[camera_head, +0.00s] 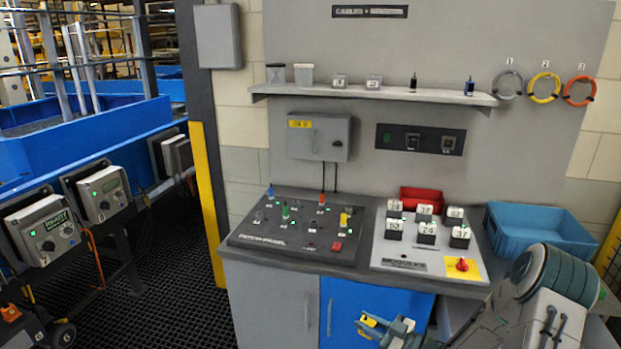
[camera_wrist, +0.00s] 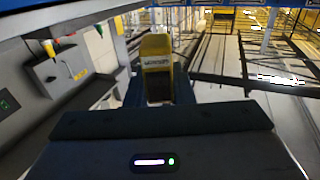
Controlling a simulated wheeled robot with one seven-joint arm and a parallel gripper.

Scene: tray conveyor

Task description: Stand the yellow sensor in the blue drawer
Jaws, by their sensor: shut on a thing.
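My gripper (camera_head: 388,327) is low at the front of the console in the head view, shut on the yellow sensor (camera_head: 369,321). In the wrist view the yellow sensor (camera_wrist: 157,50), a block with dark lettering and a dark lower part, is between the fingers of my gripper (camera_wrist: 159,88). A blue panel (camera_head: 350,298) with a vertical handle forms the right part of the console's front, partly behind my gripper. I cannot tell if it is the blue drawer, and no open drawer interior shows there. An open blue bin (camera_head: 538,235) stands right of the console.
The console top (camera_head: 362,250) carries knobs, several numbered blocks and a red bin (camera_head: 421,198). A shelf (camera_head: 380,95) with small containers hangs above. Blue conveyor machinery (camera_head: 80,140) stands at the left, past a yellow and grey post (camera_head: 208,200). Dark floor matting is open between them.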

